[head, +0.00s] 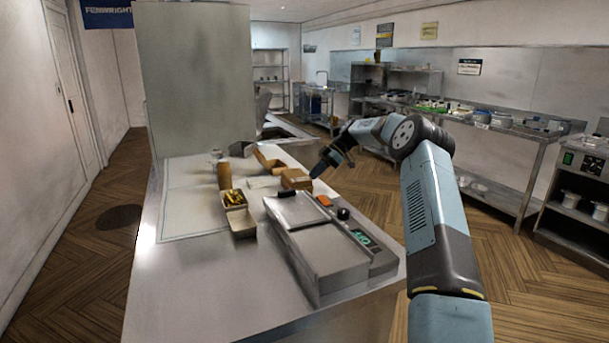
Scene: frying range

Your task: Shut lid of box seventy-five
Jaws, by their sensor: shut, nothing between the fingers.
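Several small boxes stand on the steel counter, and no number can be read on any of them. A brown cardboard box (296,179) sits near the counter's right edge, just left of my gripper. Another brown box (268,162) with a raised flap stands behind it. A tan box (241,222) holding yellow items has its lid open, left of the scale. My gripper (317,172) is shut and empty, pointing down and left beside the nearer brown box. Whether it touches that box cannot be told.
A grey panel (200,80) rises behind the counter's left part. The counter's (190,275) front left is clear.

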